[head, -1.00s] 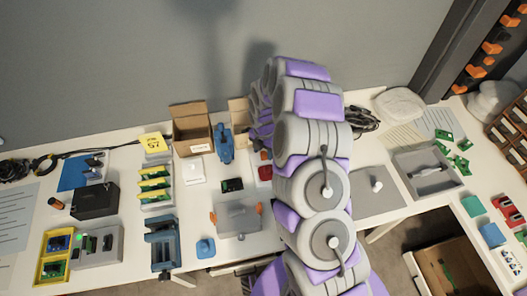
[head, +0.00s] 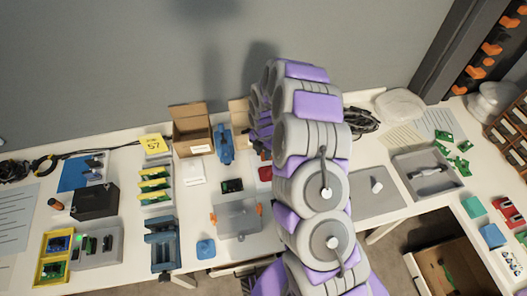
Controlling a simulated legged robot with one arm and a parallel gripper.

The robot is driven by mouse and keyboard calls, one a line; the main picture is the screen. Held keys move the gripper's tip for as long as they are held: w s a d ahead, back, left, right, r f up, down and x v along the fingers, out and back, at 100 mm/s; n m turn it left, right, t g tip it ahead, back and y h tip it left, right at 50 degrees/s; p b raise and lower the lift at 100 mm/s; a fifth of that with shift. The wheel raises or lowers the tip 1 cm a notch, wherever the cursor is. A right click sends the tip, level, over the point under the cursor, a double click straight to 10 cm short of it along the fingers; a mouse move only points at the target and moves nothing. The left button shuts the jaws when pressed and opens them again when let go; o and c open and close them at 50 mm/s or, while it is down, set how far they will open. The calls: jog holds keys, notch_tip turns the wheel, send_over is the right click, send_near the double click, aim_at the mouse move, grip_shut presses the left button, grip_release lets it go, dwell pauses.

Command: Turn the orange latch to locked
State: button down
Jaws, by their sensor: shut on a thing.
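A grey case (head: 238,217) lies on the white table, left of my arm. It has an orange latch (head: 213,218) at its left side and another orange latch (head: 259,209) at its right side. Both are small here, and I cannot tell how either is turned. My arm rises through the middle of the view and its far links bend down behind the nearer ones. My gripper is hidden behind these links, so what it touches does not show.
A blue vise-like fixture (head: 162,245) and a small blue block (head: 205,249) stand left of the case. An open cardboard box (head: 192,132) and a blue tool (head: 223,146) stand behind. A red item (head: 265,173) lies close to my arm. A grey tray (head: 426,173) is at right.

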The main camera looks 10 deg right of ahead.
jog(key=shift+m, duration=0.3)
jog(key=m+p, duration=0.2)
jog(key=m, duration=0.1)
jog(key=shift+r, duration=0.15)
jog(key=m+p, duration=0.1)
jog(key=m, duration=0.4)
jog(key=shift+w+p, duration=0.1)
jog(key=shift+p, duration=0.3)
jog(key=m+p, duration=0.1)
jog(key=m, duration=0.3)
jog(key=shift+m, duration=0.3)
jog(key=shift+m+p, duration=0.8)
jog(key=shift+m, duration=1.4)
jog(key=shift+w, duration=0.1)
jog(key=c, duration=0.8)
grip_release()
jog(key=shift+c, duration=0.2)
